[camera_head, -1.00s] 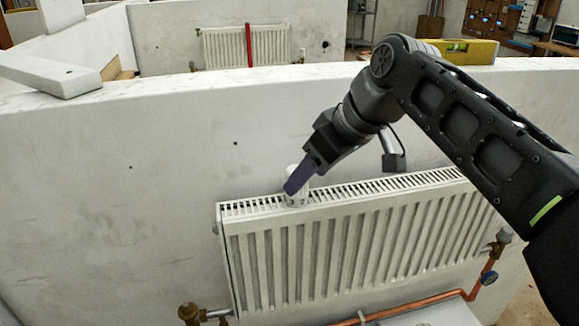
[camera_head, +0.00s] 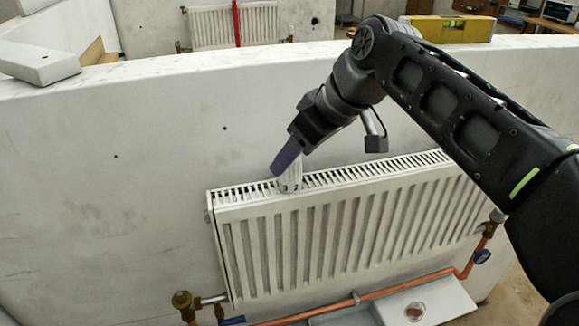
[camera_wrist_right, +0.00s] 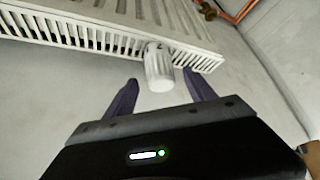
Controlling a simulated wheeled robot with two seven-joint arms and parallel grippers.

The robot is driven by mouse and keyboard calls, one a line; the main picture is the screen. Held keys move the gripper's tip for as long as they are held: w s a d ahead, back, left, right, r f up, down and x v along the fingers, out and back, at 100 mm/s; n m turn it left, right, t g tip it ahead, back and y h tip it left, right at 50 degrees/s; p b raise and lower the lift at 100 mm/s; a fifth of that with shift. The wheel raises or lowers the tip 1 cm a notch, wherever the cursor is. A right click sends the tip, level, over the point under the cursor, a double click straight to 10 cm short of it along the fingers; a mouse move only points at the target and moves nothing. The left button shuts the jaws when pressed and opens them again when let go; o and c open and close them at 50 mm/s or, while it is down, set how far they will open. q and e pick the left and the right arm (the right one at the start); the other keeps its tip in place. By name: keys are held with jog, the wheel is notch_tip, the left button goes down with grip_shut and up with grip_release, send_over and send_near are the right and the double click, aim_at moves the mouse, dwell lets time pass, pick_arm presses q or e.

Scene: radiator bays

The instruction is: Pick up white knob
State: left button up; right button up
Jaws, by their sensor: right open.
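The white knob (camera_head: 290,181) is a ribbed cylinder on the top grille of the white radiator (camera_head: 340,235), near its left end. It also shows in the right wrist view (camera_wrist_right: 158,68), between and just beyond the two purple fingers. My right gripper (camera_head: 284,160) comes in from the right and is at the knob, its fingers pointing down to the left. In the right wrist view the fingers (camera_wrist_right: 162,92) are spread apart on either side, with nothing clamped between them. In the head view the near finger hides part of the knob. My left gripper is not in view.
The radiator hangs on a pale wall with a ledge (camera_head: 200,66) along its top. A yellow level (camera_head: 452,28) and a white block (camera_head: 38,62) lie on the ledge. A brass valve (camera_head: 184,302) and copper pipe (camera_head: 400,287) run below.

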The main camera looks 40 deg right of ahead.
jog(key=p+x, duration=0.1)
jog(key=x, duration=0.4)
jog(key=shift+w+a, duration=0.1)
jog(key=shift+w, duration=0.1)
jog(key=shift+c, duration=0.3)
grip_shut()
dwell(0.8)
